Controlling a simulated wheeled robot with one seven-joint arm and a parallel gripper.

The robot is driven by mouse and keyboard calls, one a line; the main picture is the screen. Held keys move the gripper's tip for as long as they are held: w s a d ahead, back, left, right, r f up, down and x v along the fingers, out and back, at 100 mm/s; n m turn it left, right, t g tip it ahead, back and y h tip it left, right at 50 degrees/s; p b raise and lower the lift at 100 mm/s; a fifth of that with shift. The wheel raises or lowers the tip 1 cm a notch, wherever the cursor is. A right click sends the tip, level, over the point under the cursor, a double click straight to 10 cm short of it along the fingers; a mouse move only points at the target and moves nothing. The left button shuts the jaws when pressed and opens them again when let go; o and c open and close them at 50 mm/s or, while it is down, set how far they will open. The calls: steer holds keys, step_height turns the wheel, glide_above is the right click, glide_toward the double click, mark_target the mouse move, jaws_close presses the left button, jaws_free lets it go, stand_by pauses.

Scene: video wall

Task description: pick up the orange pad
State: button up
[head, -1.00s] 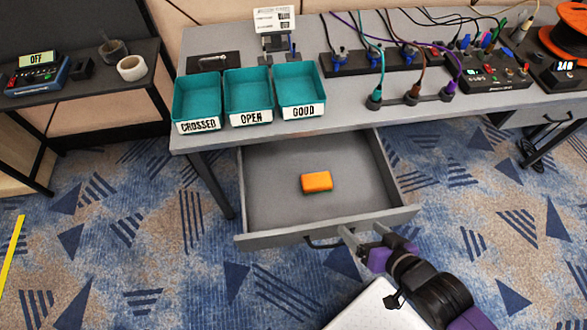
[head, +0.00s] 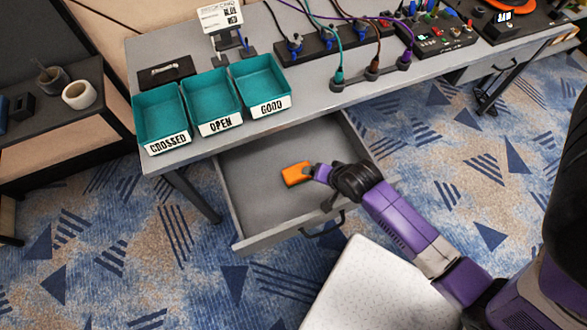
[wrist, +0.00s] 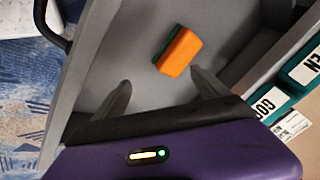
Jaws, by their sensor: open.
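The orange pad (head: 296,174) lies on the floor of the open grey drawer (head: 250,192). In the wrist view the pad (wrist: 179,52) shows an orange face and a dark green side, and it sits beyond the fingertips, between their lines. My gripper (wrist: 163,88) is open and empty, its two fingers apart over the drawer. In the head view my gripper (head: 313,172) is at the pad's right side, and my wrist hides much of the fingers. Whether a finger touches the pad cannot be told in the head view; the wrist view shows a gap.
The drawer's front wall and handle (head: 324,226) are close to my arm. Teal bins labelled CROSSED (head: 160,118), OPEN (head: 212,100) and GOOD (head: 262,82) stand on the table above. A cable rack (head: 372,70) is on the table to the right.

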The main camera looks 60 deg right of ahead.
mark_target(298, 171)
steer(key=w+d+m+g, duration=0.1)
steer(key=m, duration=0.1)
steer(key=w+f+m+g+y, duration=0.1)
steer(key=w+m, duration=0.1)
steer(key=w+d+m, duration=0.1)
steer(key=shift+w+d+f+m+g+y, duration=0.3)
steer(key=shift+d+f+m+g, duration=0.05)
steer(key=shift+m+g, duration=0.05)
steer(key=w+m+y, duration=0.1)
steer(key=w+r+m+g, duration=0.1)
steer(key=w+m, duration=0.1)
steer(key=shift+a+r+y, duration=0.1)
steer(key=shift+a+y, duration=0.05)
steer(key=shift+y, duration=0.25)
steer(key=shift+w+a+r+m+g+y, duration=0.2)
steer(key=shift+m+g+y, duration=0.1)
steer(key=shift+m, duration=0.3)
steer(key=shift+w+a+f, duration=0.15)
steer(key=shift+a+f, duration=0.05)
steer(key=shift+f, duration=1.05)
steer(key=shift+w+a+f, duration=0.1)
steer(key=shift+a+f, duration=0.05)
steer(key=shift+f, duration=1.15)
steer(key=shift+w+a+f, duration=0.15)
steer(key=shift+a+f, duration=0.05)
steer(key=shift+f, duration=1.05)
steer(key=c, duration=1.5)
steer(key=shift+o, duration=0.2)
steer(key=shift+r, duration=0.15)
